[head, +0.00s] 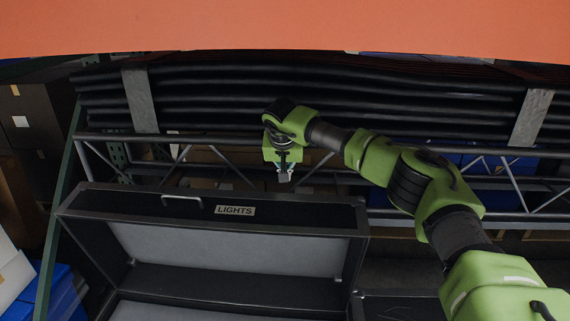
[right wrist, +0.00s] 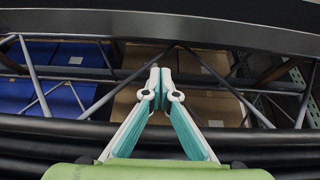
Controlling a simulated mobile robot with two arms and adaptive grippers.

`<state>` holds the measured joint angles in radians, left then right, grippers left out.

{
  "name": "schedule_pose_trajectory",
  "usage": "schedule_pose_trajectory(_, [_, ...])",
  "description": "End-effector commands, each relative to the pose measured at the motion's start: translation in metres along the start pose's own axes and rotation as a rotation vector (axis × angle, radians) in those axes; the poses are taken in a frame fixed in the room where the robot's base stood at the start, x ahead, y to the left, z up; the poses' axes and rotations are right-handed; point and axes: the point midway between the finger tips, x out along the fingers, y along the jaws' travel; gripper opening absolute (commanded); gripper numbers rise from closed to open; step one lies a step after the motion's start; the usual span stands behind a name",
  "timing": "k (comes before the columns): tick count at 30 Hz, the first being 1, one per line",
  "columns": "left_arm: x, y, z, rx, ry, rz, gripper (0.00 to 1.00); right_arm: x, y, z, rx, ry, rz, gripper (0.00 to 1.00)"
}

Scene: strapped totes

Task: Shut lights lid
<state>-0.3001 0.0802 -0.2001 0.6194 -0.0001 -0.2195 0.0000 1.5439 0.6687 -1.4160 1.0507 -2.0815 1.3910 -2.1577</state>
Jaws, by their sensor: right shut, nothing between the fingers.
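The lights lid (head: 300,215) stands raised on an open black case at the lower left of the head view. Its top edge carries a "LIGHTS" label (head: 234,210) and a metal handle (head: 182,200). The grey lining inside the lid faces me. My right gripper (head: 284,178) hangs just behind and above the lid's top edge, right of the label, fingers pointing down. In the right wrist view its fingertips (right wrist: 155,72) meet, with nothing between them. A dark edge (right wrist: 170,22) crosses the top of that view. My left gripper is not in view.
Bundled black tubes (head: 330,95) held by grey straps (head: 140,98) lie on a metal truss behind the lid, close to my right arm. Another dark case (head: 400,305) stands right of the open one. Blue totes (head: 60,290) stand at the lower left.

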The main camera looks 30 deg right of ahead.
Motion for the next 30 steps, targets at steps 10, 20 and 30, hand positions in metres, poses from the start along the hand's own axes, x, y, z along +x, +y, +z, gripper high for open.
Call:
schedule_pose_trajectory(10, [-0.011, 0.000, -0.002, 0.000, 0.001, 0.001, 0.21, 0.020, 0.000, 0.016, -0.003, 0.001, -0.002, 0.00])
schedule_pose_trajectory(20, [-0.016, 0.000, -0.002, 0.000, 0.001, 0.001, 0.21, 0.013, 0.000, 0.036, 0.000, 0.000, -0.001, 0.00])
schedule_pose_trajectory(30, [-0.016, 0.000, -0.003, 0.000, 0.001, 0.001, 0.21, 0.013, 0.000, 0.038, 0.000, 0.000, -0.002, 0.00])
